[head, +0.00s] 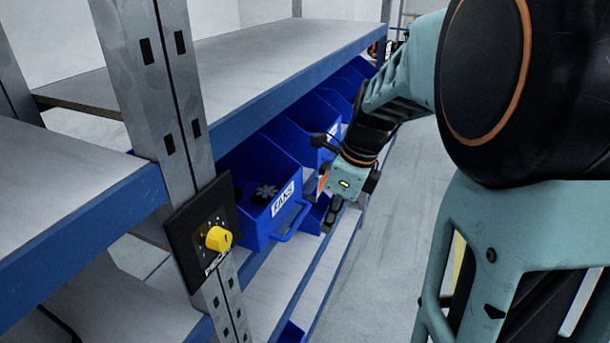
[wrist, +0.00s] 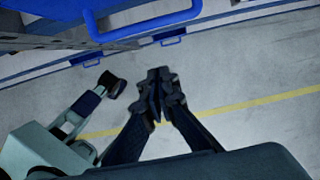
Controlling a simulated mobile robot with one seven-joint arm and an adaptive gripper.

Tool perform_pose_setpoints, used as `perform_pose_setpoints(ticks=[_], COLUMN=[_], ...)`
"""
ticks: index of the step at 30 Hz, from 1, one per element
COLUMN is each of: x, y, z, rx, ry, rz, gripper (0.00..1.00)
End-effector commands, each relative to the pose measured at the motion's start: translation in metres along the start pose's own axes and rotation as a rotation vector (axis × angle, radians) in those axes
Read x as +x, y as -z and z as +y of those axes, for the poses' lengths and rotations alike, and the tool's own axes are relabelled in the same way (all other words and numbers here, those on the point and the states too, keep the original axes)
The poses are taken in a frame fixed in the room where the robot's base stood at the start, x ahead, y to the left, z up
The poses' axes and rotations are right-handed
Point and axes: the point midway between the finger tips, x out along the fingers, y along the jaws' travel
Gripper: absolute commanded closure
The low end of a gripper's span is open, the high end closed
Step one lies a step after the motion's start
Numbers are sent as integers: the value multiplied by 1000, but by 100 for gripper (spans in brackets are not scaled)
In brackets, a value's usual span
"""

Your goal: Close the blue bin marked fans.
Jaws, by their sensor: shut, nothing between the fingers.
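The blue bin marked FANS (head: 283,199) sticks out from its shelf row in the head view, beside the metal post. Its top is open and a dark fan-like part (head: 265,192) lies inside. A blue bar handle (head: 292,224) is on its front. My gripper (head: 332,216) is to the right of the bin's front, fingers pointing down, seemingly apart from it. In the wrist view, my gripper's fingers (wrist: 159,92) are shut together and empty. A large blue handle (wrist: 150,27) shows above them, likely this bin's; the bin itself is mostly cut off there.
A metal post (head: 165,90) with a yellow knob (head: 218,239) on a black panel stands left of the bin. Other blue bins (head: 312,125) line the shelf behind. A shelf board (head: 240,60) runs above. The grey floor (head: 385,240) at right is clear.

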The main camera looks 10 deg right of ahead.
Motion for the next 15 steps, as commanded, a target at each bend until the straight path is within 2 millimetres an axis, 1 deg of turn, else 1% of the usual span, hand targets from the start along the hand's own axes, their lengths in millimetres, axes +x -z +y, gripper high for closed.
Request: perform_pose_setpoints(ticks=[1, 3, 6, 10, 15], x=[12, 9, 10, 10, 11], y=[1, -14, -27, -37, -41], z=[1, 0, 0, 0, 0], rx=[1, -4, -3, -1, 0], ry=[-5, 0, 0, 1, 1], rz=[2, -1, 0, 0, 0], gripper=[100, 100, 100, 100, 100])
